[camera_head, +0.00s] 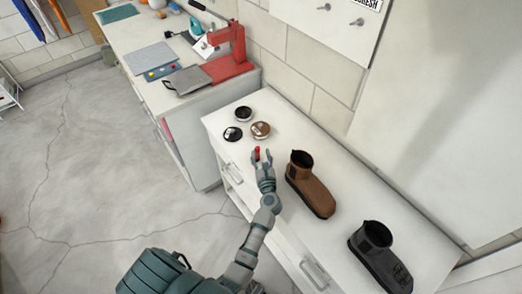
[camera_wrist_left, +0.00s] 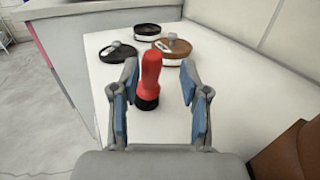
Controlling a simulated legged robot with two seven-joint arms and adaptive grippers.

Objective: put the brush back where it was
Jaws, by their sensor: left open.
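The brush (camera_head: 257,152) shows in the head view as a small red shape at the left gripper's fingertips. In the left wrist view, the brush (camera_wrist_left: 151,75) stands upright on the white top, with a red handle and a black lower end. My left gripper (camera_head: 262,158) reaches over the white cabinet top. In the left wrist view, the gripper (camera_wrist_left: 155,85) is open, with one blue-padded finger on each side of the brush and gaps between. My right gripper is not in view.
Behind the brush are an open dark tin (camera_head: 244,113), a black lid (camera_head: 233,134) and a brown-topped tin (camera_head: 261,130). A brown boot (camera_head: 313,188) and a black boot (camera_head: 381,257) stand to the right. A red press (camera_head: 230,58) is on the other counter.

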